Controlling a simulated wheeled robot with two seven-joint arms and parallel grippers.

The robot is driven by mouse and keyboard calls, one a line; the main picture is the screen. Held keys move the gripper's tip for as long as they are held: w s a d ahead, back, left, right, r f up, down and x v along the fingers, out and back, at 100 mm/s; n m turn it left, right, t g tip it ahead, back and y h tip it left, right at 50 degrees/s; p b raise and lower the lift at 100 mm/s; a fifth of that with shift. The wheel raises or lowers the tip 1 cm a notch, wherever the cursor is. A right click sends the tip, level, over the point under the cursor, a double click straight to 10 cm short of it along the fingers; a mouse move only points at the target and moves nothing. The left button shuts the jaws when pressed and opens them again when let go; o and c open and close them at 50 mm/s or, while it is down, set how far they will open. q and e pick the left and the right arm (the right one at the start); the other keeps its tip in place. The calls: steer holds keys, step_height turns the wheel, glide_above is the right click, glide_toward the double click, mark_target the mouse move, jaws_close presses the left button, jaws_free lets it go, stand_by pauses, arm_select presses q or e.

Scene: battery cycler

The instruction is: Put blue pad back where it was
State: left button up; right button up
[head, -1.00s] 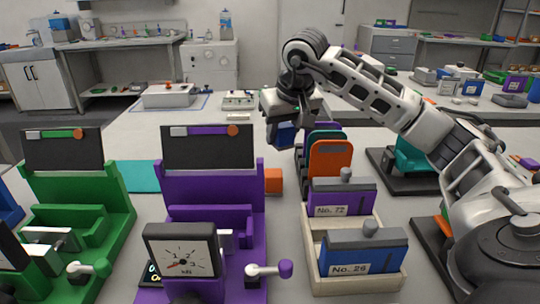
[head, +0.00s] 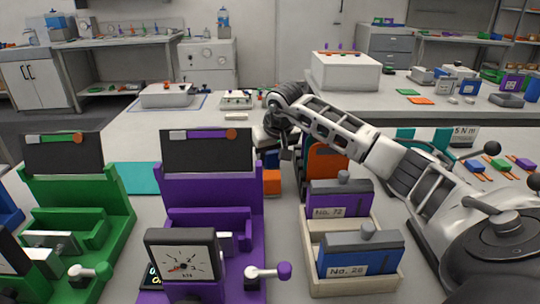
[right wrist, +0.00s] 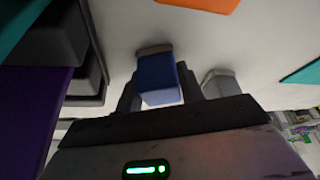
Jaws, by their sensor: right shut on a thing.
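The blue pad (head: 271,159) is a small blue piece, mostly hidden in the head view by my right gripper (head: 284,158). In the right wrist view the blue pad (right wrist: 158,80) sits between the fingers of my right gripper (right wrist: 158,92), which is shut on it. The gripper is low behind the purple fixture's right side, just left of the pad rack (head: 301,180). An orange pad (head: 325,163) stands upright in the rack. The arm hides the rest of the rack, and I cannot tell whether the blue pad touches anything. My left gripper is not in view.
An orange block (head: 272,182) lies close in front of the gripper. The purple fixture (head: 210,207) and green fixture (head: 80,205) stand to the left. A cream tray (head: 355,286) with labelled purple and blue blocks stands in front of the rack.

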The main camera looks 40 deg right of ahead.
steer(key=shift+f, duration=0.1)
steer(key=o, duration=0.9)
steer(key=v, duration=1.2)
steer(key=shift+w, duration=0.1)
